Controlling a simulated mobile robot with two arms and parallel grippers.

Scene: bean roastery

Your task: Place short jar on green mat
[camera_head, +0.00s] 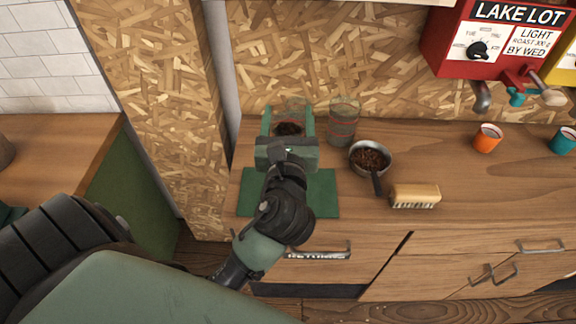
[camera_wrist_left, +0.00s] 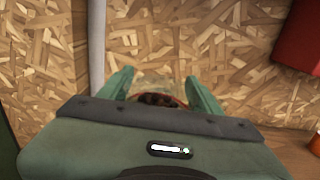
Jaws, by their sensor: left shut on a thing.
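My left gripper (camera_head: 288,120) is shut on a glass jar (camera_head: 293,104) with dark beans inside, which I take to be the short jar. The jar sits between the two green fingers, and its lower part is hidden by the gripper body. The green mat (camera_head: 317,193) lies flat on the wooden counter, under and in front of the gripper. I cannot tell whether the jar touches anything below. My right gripper is not in view.
A taller glass jar (camera_head: 343,122) stands just right of the gripper. A metal pan (camera_head: 371,158) of beans and a brush (camera_head: 415,195) lie right of the mat. Orange (camera_head: 488,139) and teal (camera_head: 563,141) cups stand farther right. An OSB wall (camera_head: 390,60) rises behind.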

